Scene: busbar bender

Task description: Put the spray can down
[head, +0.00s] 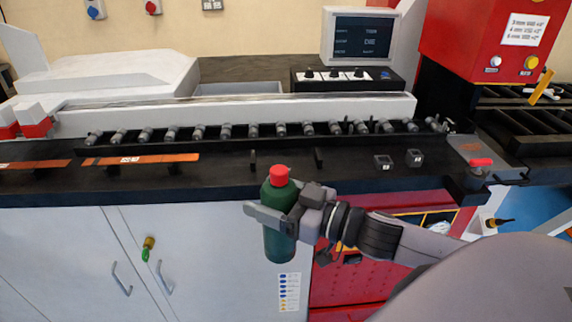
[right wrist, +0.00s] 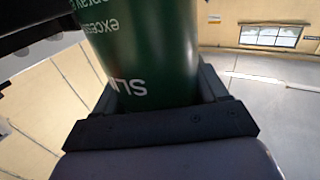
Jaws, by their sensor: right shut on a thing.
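The spray can (head: 280,238) is dark green with a red cap and stands upright in the head view. My right gripper (head: 272,212) is shut around its upper body and holds it in front of the bench's front edge, before the grey cabinet doors. In the right wrist view the green can (right wrist: 145,60) fills the space between the fingers, with white lettering on it. The can's base shows free in the air in the head view. My left gripper is not in view.
The black bench top (head: 222,180) carries copper bars (head: 150,159) at left, a roller row (head: 225,132) behind, two upright pegs mid-bench and two small dark blocks (head: 383,162) at right. A red-knobbed fixture (head: 480,166) stands at the right end. Bare bench lies around the pegs.

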